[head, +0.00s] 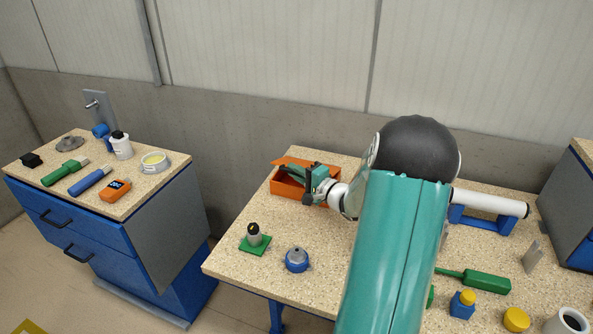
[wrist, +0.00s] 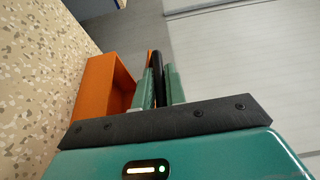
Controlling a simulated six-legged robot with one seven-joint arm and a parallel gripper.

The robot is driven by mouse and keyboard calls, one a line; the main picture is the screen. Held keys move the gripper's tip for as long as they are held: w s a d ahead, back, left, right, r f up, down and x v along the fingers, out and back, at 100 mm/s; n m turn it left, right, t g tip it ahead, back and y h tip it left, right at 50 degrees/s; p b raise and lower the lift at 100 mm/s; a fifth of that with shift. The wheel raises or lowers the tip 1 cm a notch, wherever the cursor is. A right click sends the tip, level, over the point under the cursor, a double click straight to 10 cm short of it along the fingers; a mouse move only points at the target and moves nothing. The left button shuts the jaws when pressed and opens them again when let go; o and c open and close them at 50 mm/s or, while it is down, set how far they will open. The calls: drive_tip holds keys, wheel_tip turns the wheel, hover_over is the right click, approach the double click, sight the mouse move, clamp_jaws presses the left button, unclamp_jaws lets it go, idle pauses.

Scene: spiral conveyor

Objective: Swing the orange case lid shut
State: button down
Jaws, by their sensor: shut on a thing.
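The orange case (head: 290,187) sits on the speckled bench, left of my arm. Its open box also shows in the wrist view (wrist: 95,88). The orange lid (head: 291,160) shows as a narrow strip at the back of the case, raised and open. My gripper (head: 286,169) reaches over the case from the right, its green fingers closed at the lid. In the wrist view only a thin orange sliver of the lid (wrist: 149,56) shows by the fingertips (wrist: 156,68). The fingers hide much of the lid and part of the case's inside.
A dark-topped bottle on a green pad (head: 254,238) and a blue-grey round pot (head: 297,260) stand in front of the case. Green and yellow items lie at the bench's right front. A separate blue cabinet (head: 120,215) with tools stands left, across a gap.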

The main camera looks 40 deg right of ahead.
drive_tip(key=shift+d, duration=0.1)
drive_tip(key=c, duration=1.5)
unclamp_jaws()
drive_tip(key=shift+f, duration=0.1)
drive_tip(key=shift+o, duration=0.2)
drive_tip(key=s, duration=1.2)
drive_tip(key=shift+d, duration=0.45)
drive_tip(key=shift+c, duration=0.4)
